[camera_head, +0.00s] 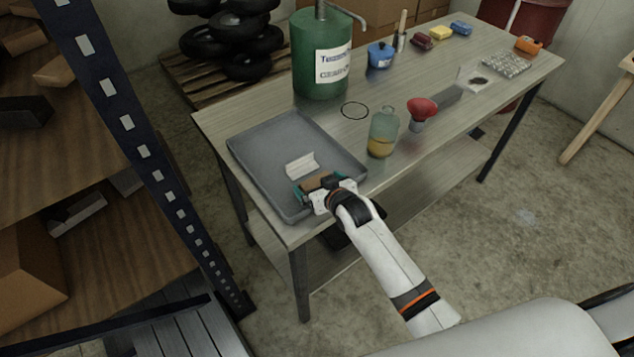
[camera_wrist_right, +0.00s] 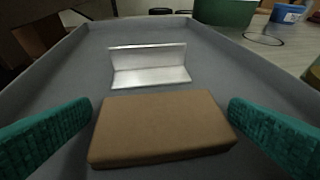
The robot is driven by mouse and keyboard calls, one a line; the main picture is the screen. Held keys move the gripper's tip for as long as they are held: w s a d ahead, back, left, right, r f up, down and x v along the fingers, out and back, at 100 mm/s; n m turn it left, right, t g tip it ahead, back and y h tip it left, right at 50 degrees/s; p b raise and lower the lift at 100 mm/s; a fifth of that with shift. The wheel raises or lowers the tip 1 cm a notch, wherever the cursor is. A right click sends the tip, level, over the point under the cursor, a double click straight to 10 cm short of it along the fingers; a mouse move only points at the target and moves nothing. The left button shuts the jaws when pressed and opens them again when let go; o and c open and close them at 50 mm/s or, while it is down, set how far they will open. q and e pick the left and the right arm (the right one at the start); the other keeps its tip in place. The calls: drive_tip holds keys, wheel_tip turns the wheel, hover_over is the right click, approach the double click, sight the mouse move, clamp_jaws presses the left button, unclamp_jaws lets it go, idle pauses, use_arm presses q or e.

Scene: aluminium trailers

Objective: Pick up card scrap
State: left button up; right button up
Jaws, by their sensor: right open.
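The card scrap, a flat brown block (camera_wrist_right: 163,122), lies in the grey tray (camera_head: 257,138) on the table. My right gripper (camera_head: 315,188) is over the near corner of the tray. Its teal fingers are open on either side of the card scrap in the right wrist view (camera_wrist_right: 160,125), with a gap at each side. In the head view the card scrap (camera_head: 319,181) is partly covered by the gripper. My left gripper is not in view.
A silver angle piece (camera_head: 301,165) lies in the tray just beyond the card scrap. A dark shelf upright (camera_head: 137,143) rises at left.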

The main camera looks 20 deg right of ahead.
drive_tip(key=c, duration=0.8)
drive_tip(key=shift+r, duration=0.1)
